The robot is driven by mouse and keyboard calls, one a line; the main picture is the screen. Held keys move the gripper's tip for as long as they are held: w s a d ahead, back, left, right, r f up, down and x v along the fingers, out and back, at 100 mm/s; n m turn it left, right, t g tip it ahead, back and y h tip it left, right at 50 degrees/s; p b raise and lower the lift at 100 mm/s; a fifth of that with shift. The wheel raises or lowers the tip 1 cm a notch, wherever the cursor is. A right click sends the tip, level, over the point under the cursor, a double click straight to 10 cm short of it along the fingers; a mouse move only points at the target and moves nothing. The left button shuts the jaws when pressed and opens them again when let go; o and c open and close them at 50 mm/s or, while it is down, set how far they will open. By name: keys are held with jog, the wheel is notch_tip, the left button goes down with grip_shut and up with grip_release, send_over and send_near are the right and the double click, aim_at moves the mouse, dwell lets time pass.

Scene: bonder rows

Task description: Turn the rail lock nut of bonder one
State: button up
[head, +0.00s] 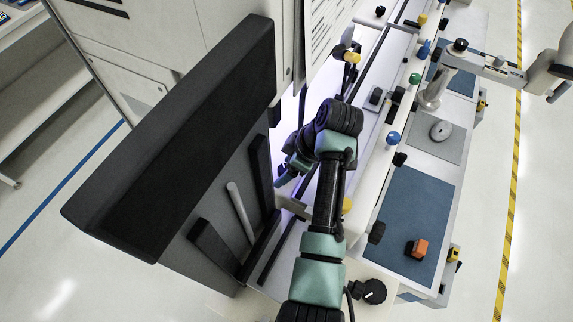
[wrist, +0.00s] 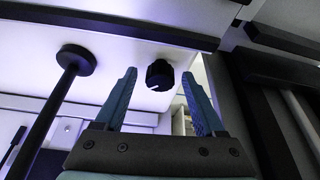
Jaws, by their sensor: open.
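A dark knob-like nut (wrist: 159,76) with a notched lower edge sits on the pale surface in the wrist view. It appears between my fingertips, and I cannot tell how far beyond them it is. I take it for the rail lock nut, but no label shows. My gripper (wrist: 158,92) is open, its two blue fingers spread on either side of the nut with gaps visible on both sides. In the head view my gripper (head: 285,176) reaches into the lit gap beside the dark machine front, partly covered by my wrist. The nut cannot be made out there.
A black rod with a round end (wrist: 76,60) stands left of my fingers. A dark bar (wrist: 110,22) crosses above. In the head view, a large dark panel (head: 185,140) lies left of my arm, and a bench with coloured knobs and a blue mat (head: 408,215) lies right.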

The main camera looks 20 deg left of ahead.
grip_shut()
dwell(0.3)
jog(key=shift+r+m+t+p, duration=0.15)
jog(key=shift+m+t+p, duration=0.35)
jog(key=shift+m+p, duration=0.65)
jog(key=shift+s+m+t+h+p, duration=0.1)
jog(key=shift+m+t+h+p, duration=0.4)
jog(key=shift+m, duration=1.25)
grip_release()
